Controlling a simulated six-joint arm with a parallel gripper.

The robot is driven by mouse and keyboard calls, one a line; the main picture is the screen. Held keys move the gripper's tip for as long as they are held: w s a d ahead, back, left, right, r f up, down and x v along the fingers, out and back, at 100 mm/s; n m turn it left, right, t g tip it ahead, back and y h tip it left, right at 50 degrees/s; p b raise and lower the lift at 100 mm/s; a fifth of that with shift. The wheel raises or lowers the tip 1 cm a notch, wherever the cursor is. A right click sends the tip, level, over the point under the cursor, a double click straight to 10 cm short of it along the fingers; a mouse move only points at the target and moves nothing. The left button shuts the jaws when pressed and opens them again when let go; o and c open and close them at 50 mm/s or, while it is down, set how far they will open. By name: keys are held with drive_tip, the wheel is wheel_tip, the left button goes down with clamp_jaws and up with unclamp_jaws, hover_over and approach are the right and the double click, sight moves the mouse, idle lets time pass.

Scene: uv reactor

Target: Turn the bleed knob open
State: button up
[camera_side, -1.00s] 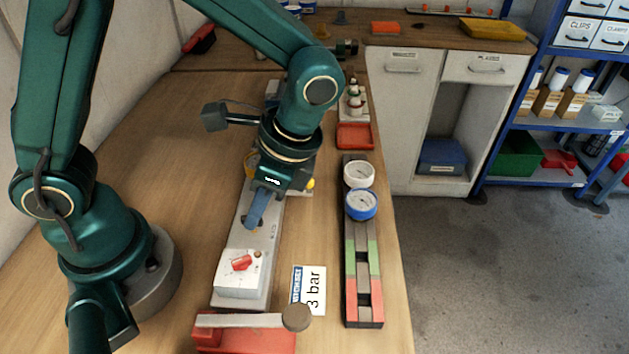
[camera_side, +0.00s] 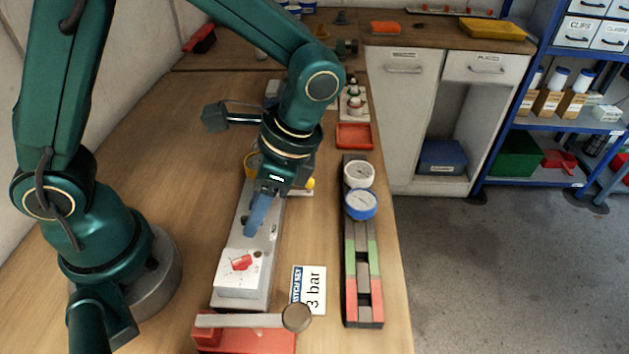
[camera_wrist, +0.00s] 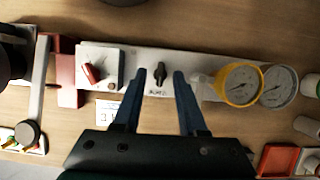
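The small dark bleed knob (camera_wrist: 160,70) stands on the pale panel (camera_wrist: 208,66) in the wrist view, with a small label beside it. Its grip lies roughly across the panel's length. My gripper (camera_wrist: 159,78) is open, with one finger on each side of the knob in that view; I see a gap on both sides and no contact. In the side view my gripper (camera_side: 254,232) points down over the panel, and its fingers overlap there. Only a dark bit of the knob (camera_side: 244,219) shows beside the fingers. Their height above the panel is hard to tell.
A white box with a red knob (camera_side: 241,263) sits at the panel's near end. A red block with a lever (camera_side: 255,321) is in front. A "3 bar" card (camera_side: 309,290) and a strip with gauges (camera_side: 361,204) are to the right. A yellow-rimmed gauge (camera_wrist: 240,84) is at the panel's far end.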

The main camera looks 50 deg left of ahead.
drive_tip(key=shift+v, duration=2.6)
drive_tip(key=shift+a, duration=0.1)
drive_tip(key=s+a+r+n+t+h, duration=0.3)
drive_tip(key=s+a+r+n+t, duration=0.1)
drive_tip(key=n+t, duration=0.4)
drive_tip(key=shift+a+r+n+t, duration=0.4)
drive_tip(key=shift+a+r+t, duration=0.1)
drive_tip(key=shift+r, duration=0.2)
